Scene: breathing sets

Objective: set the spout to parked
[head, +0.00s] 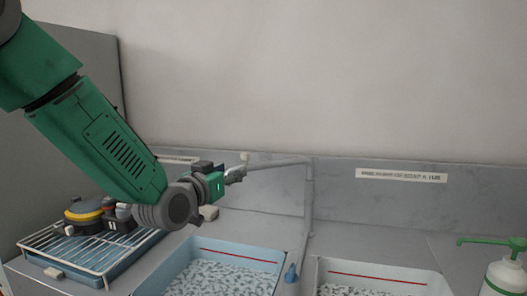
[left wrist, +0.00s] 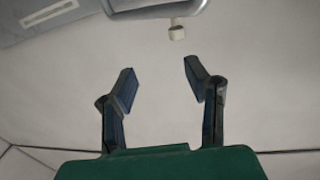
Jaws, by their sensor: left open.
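The spout (head: 280,162) is a grey pipe whose level arm reaches left from the top of an upright post (head: 309,200) between two basins. A small pale nozzle (head: 244,156) is at its left end. My left gripper (head: 238,174) is just below and left of that end, open and apart from the pipe. In the left wrist view, the open fingers (left wrist: 158,70) have nothing between them. The pale nozzle (left wrist: 177,32) shows beyond the fingertips, with part of the spout (left wrist: 155,10) at the top edge. My right gripper is in neither view.
The left basin (head: 232,251) and right basin (head: 385,270) hold speckled grey-white contents. A wire rack (head: 50,254) with yellow and black gear (head: 84,212) stands at left. A green-topped pump bottle (head: 505,275) is at right. A low back panel (head: 390,200) runs behind.

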